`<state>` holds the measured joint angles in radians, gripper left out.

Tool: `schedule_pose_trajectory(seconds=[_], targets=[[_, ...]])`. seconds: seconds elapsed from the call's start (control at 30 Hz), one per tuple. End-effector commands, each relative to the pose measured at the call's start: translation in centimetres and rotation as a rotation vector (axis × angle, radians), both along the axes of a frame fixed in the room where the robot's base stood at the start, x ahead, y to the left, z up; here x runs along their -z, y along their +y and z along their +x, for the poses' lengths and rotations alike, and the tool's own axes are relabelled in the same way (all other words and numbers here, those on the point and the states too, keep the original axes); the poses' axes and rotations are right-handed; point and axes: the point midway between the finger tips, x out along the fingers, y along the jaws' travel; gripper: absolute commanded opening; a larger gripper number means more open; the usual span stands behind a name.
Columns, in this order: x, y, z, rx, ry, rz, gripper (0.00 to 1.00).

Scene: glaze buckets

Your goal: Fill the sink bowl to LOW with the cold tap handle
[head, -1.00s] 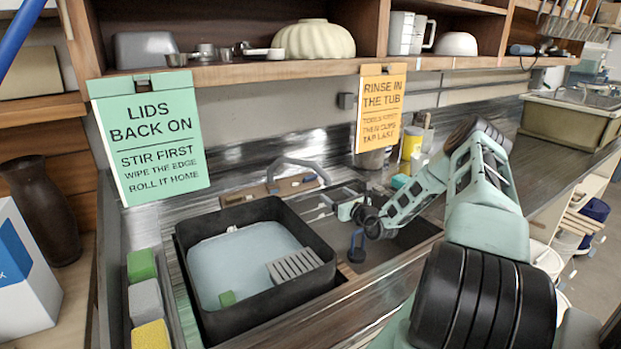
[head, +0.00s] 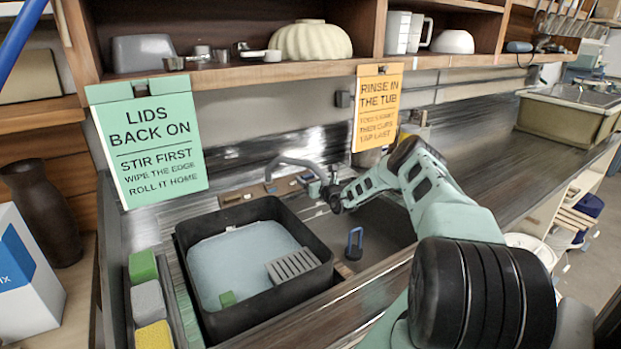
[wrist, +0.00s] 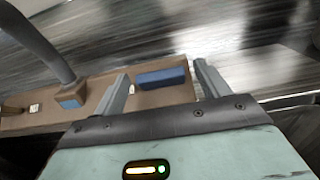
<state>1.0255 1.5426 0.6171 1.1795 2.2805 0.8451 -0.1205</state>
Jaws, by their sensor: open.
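The tap's grey curved spout (head: 291,161) rises behind the basins from a brown ledge (head: 236,197). In the wrist view the spout (wrist: 38,42) is at the left, with a blue collar at its foot. A blue handle-like block (wrist: 162,78) is on the brown ledge, between my fingertips in the picture; contact is not visible. My gripper (wrist: 162,85) is open and empty; in the head view it (head: 318,186) is right of the spout. The grey sink bowl (head: 385,222) is partly hidden by my arm. No LOW mark is legible, and I cannot tell its water level.
A black tub (head: 190,285) holding pale water, a grey slatted rack (head: 293,266) and a green block stands left of the sink. A blue looped object (head: 354,243) is in the sink. Sponges (head: 148,300) line the left edge. Signs (head: 150,150) hang from the shelf above.

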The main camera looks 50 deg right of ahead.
Motion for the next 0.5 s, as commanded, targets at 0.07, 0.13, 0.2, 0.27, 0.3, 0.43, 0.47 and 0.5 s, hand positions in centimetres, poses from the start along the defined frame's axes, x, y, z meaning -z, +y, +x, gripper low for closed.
schedule_pose_trajectory(seconds=[0.07, 0.13, 0.2, 0.27, 0.3, 0.43, 0.47, 0.5], targets=[[-0.03, -0.05, 0.15, 0.0, 0.0, -0.001, 0.75], [-0.03, -0.07, 0.17, 0.0, 0.0, -0.001, 0.75], [-0.03, -0.07, 0.16, 0.0, 0.0, -0.001, 0.75], [-0.03, -0.07, 0.15, 0.0, -0.001, -0.001, 0.75], [-0.03, -0.07, 0.15, 0.0, -0.001, -0.001, 0.72], [-0.03, -0.06, 0.14, 0.0, -0.001, -0.001, 0.36], [-0.03, -0.06, 0.14, 0.0, -0.001, -0.001, 0.3], [-0.03, -0.06, 0.13, 0.0, -0.001, -0.001, 0.3]])
